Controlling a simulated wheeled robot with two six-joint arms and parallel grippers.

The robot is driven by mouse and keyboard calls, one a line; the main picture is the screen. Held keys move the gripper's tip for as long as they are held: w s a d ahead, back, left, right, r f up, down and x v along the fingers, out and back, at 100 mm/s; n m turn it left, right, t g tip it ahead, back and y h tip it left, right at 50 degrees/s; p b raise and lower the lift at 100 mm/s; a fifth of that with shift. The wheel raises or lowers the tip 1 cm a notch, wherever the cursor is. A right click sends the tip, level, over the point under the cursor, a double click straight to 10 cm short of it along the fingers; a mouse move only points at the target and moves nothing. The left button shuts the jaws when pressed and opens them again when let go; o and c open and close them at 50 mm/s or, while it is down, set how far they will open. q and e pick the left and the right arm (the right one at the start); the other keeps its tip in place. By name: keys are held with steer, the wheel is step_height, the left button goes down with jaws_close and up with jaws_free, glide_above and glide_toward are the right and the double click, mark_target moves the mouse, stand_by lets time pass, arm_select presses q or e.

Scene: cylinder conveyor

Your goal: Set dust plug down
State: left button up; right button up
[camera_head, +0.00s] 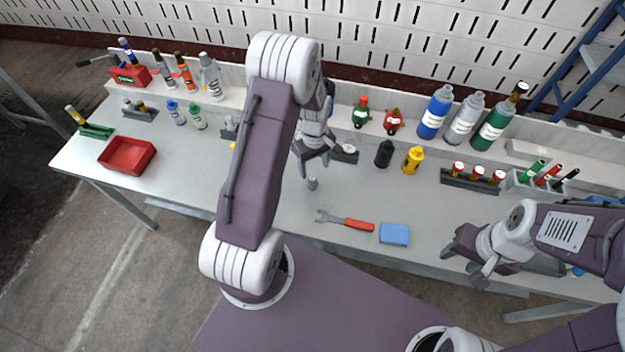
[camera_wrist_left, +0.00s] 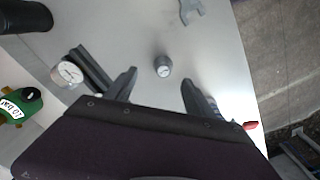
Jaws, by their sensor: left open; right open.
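A small grey cylinder, which looks like the dust plug (camera_head: 312,183), stands upright on the grey table below my left gripper. In the left wrist view the plug (camera_wrist_left: 163,67) shows a pale round top and sits on the bare table, just beyond the gap between the fingertips and apart from both. My left gripper (camera_head: 318,156) is open and empty, pointing down near the middle of the table; its two fingers also show in the left wrist view (camera_wrist_left: 159,80). My right gripper (camera_head: 463,268) is open and empty near the table's front edge at the right.
A dark rack (camera_wrist_left: 90,70) holding a similar pale-topped piece (camera_wrist_left: 70,72) lies beside the left finger. A red-handled wrench (camera_head: 345,220) and blue block (camera_head: 394,234) lie in front. A black bottle (camera_head: 384,154) and yellow bottle (camera_head: 412,160) stand to the right. A red tray (camera_head: 127,171) is far left.

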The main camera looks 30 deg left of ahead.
mark_target(312, 177)
arm_select(q)
step_height(312, 177, down, 2)
steer(key=shift+a+f, duration=0.1)
steer(key=f, duration=0.4)
steer(key=shift+s+a+f+p, duration=0.1)
steer(key=shift+s+f+p, duration=0.25)
steer(key=shift+f, duration=0.05)
steer(key=shift+w+f, duration=0.1)
steer(key=shift+f, duration=0.05)
jaws_close()
steer(key=r, duration=0.4)
steer(key=shift+d+r, duration=0.35)
steer(key=s+d+r+b, duration=0.1)
steer(key=s+d+r, duration=0.4)
steer(key=d, duration=0.4)
steer(key=shift+s+d+r, duration=0.3)
steer(key=shift+d+r, duration=0.05)
steer(key=shift+r, duration=0.4)
